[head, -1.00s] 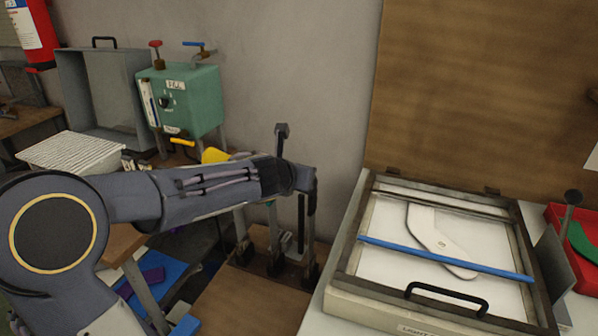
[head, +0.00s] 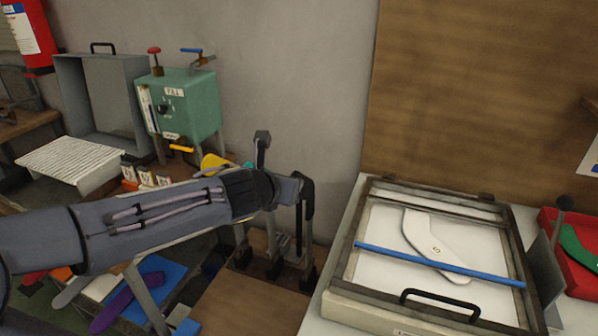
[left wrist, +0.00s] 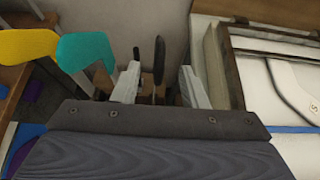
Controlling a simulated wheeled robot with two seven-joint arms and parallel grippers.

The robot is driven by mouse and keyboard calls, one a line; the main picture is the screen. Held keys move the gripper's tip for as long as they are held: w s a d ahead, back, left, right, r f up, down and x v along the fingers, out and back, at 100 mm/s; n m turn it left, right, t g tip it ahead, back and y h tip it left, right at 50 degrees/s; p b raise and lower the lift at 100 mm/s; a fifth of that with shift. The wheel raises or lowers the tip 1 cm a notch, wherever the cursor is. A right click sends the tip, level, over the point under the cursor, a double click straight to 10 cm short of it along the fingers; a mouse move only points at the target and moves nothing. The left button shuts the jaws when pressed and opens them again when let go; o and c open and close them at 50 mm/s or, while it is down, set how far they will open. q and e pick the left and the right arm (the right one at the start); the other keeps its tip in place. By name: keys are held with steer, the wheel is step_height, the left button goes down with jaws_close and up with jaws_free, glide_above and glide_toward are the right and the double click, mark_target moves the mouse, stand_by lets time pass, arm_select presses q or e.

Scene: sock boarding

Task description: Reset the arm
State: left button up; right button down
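My left arm reaches in from the left in the head view, its wrist beside a stand of upright metal posts (head: 243,255) on a wooden board. Its fingertips are hard to make out there. In the left wrist view the two pale fingers of my left gripper (left wrist: 160,86) are spread apart. A dark upright piece and brown blocks show between and beyond them, and nothing is visibly held. My right gripper is not in view.
A light box (head: 340,290) with a white sock form (head: 425,235) and a blue bar (head: 440,264) is at right. Beyond it is a red tray (head: 547,228) with a green form. A green machine (head: 185,103), a yellow form (left wrist: 25,47) and a teal form (left wrist: 86,52) stand left.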

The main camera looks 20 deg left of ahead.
arm_select(q)
steer(key=s+a+n+g+p, duration=0.3)
steer(key=s+n+p, duration=0.2)
steer(key=s+n, duration=1.05)
steer(key=s+d+n+g+h+p, duration=0.3)
steer(key=s+d+n, duration=0.6)
steer(key=n, duration=1.2)
steer(key=shift+s+d+f+n+g+h+p, duration=0.2)
steer(key=shift+s+f+n+g+h+p, duration=0.15)
steer(key=shift+s+h+p, duration=0.5)
